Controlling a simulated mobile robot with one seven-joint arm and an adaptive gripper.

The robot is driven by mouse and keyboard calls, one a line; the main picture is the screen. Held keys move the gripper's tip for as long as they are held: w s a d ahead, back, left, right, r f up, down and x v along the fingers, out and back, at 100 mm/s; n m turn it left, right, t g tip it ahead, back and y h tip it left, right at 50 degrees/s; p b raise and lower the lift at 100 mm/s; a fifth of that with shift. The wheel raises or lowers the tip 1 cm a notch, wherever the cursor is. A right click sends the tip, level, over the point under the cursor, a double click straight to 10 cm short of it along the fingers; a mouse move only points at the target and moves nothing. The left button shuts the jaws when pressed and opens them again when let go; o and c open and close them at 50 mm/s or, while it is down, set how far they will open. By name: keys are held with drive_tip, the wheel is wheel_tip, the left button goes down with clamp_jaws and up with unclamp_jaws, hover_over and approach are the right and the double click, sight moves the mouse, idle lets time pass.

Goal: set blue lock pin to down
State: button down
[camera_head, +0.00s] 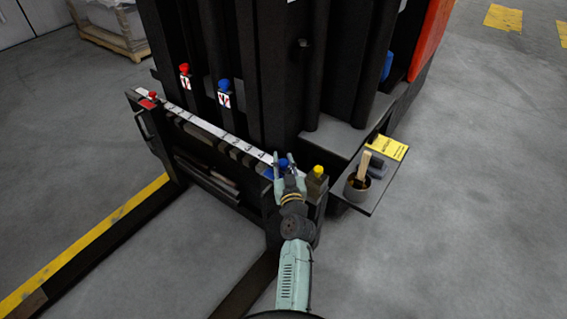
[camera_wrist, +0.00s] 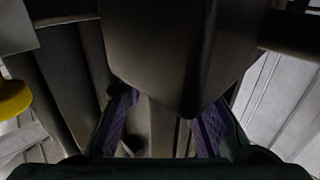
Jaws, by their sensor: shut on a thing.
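The blue lock pin (camera_head: 283,163) is at the right end of the numbered bar, low on the dark machine, and its blue top shows between my fingers in the head view. My gripper (camera_head: 284,158) is shut on it, one finger on each side. In the wrist view my gripper (camera_wrist: 163,120) has its purple pads on both sides of a dark body that fills the middle; the blue top is not visible there. How far up or down the pin sits cannot be told.
A yellow knob (camera_head: 318,170) stands close right of my gripper. A red knob (camera_head: 152,94) is at the bar's left end. Upper red (camera_head: 184,69) and blue (camera_head: 223,85) knobs sit on labelled plates. A side shelf (camera_head: 371,197) holds a cup (camera_head: 356,190) and yellow card (camera_head: 389,147).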

drive_tip(key=shift+f, duration=0.25)
drive_tip(key=c, duration=1.5)
unclamp_jaws()
drive_tip(key=shift+f, duration=0.1)
drive_tip(key=shift+c, duration=0.2)
drive_tip(key=shift+o, duration=1.2)
drive_tip(key=s, duration=0.5)
drive_tip(key=s+d, duration=0.1)
drive_tip(key=s, duration=0.1)
drive_tip(key=shift+s+d, duration=0.1)
drive_tip(key=shift+s, duration=0.15)
